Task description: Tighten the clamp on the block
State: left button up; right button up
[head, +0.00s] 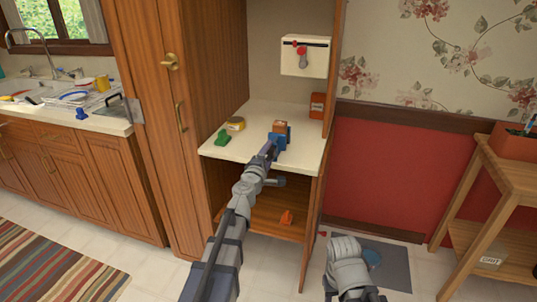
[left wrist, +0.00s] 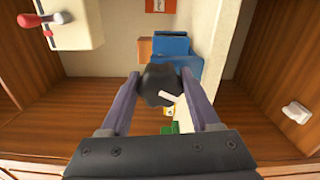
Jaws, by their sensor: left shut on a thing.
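The blue clamp (head: 282,135) stands on the cream counter inside the wooden cabinet, with the brown block (head: 280,127) at it. In the left wrist view the clamp (left wrist: 170,55) lies just beyond the black knob (left wrist: 157,85), which has a white mark. The block (left wrist: 144,48) shows partly to the left of the clamp. My left gripper (head: 270,150) reaches in from the front and is shut on the knob, one finger on each side. I cannot tell how tightly the clamp holds the block. Of my right arm only links show, at the bottom.
A green object (head: 222,138) and a yellow round item (head: 235,124) lie left of the clamp on the counter (head: 255,151). A cream box with a red lever (head: 303,55) hangs above. An orange box (head: 317,105) stands at the back right. Cabinet walls close both sides.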

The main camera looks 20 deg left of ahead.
pick_arm(q)
jog(key=shift+m, duration=1)
jog(key=o, duration=1.4)
jog(key=shift+c, duration=0.2)
jog(key=s, duration=0.8)
jog(key=shift+a, duration=0.15)
